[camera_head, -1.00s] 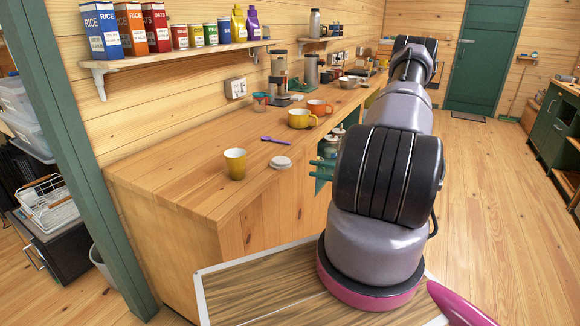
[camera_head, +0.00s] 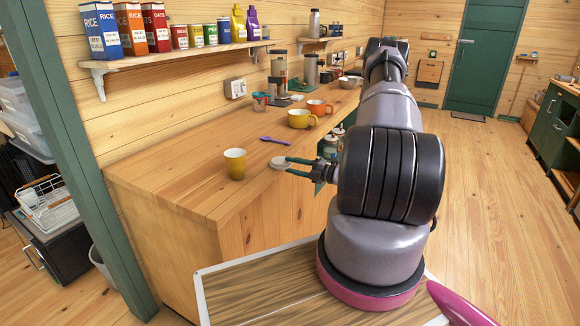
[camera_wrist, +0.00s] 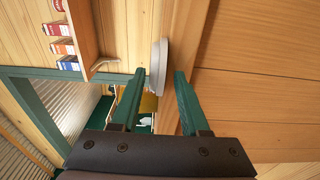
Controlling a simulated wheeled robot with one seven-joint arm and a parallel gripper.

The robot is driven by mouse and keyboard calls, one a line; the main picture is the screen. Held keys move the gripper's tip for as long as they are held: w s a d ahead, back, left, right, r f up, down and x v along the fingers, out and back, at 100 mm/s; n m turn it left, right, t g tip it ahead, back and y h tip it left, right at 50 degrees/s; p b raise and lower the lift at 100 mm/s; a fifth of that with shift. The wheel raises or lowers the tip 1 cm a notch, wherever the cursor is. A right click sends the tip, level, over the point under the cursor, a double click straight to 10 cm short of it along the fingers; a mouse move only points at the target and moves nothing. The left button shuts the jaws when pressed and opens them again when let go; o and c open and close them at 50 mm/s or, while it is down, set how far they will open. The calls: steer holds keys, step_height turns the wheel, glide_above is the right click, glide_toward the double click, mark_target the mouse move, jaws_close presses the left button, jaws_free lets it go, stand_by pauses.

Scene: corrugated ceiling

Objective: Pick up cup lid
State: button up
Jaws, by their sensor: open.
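The cup lid (camera_head: 279,163) is a round white disc lying on the wooden counter near its front edge, right of a yellow cup (camera_head: 236,166). My gripper (camera_head: 289,167) is open, low over the counter edge, its green fingers pointing left at the lid. In the wrist view the lid (camera_wrist: 158,62) shows edge-on, in the gap between the open fingertips (camera_wrist: 160,75) and slightly ahead of them. I cannot tell whether a finger touches it. Part of the yellow cup (camera_wrist: 148,104) shows behind.
A purple spoon (camera_head: 275,140) lies behind the lid. A yellow mug (camera_head: 300,118) and an orange mug (camera_head: 319,107) stand farther back. The counter's near left end is clear.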

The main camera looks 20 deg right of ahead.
steer(key=shift+a, duration=0.1)
jaws_close()
steer(key=shift+r, duration=0.1)
step_height(320, 180, up, 2)
steer(key=shift+r, duration=0.15)
stand_by(0.4)
steer(key=s+d+r, duration=0.5)
steer(key=s+d, duration=0.4)
steer(key=s, duration=0.1)
steer(key=shift+s+d, duration=0.15)
steer(key=shift+d, duration=0.05)
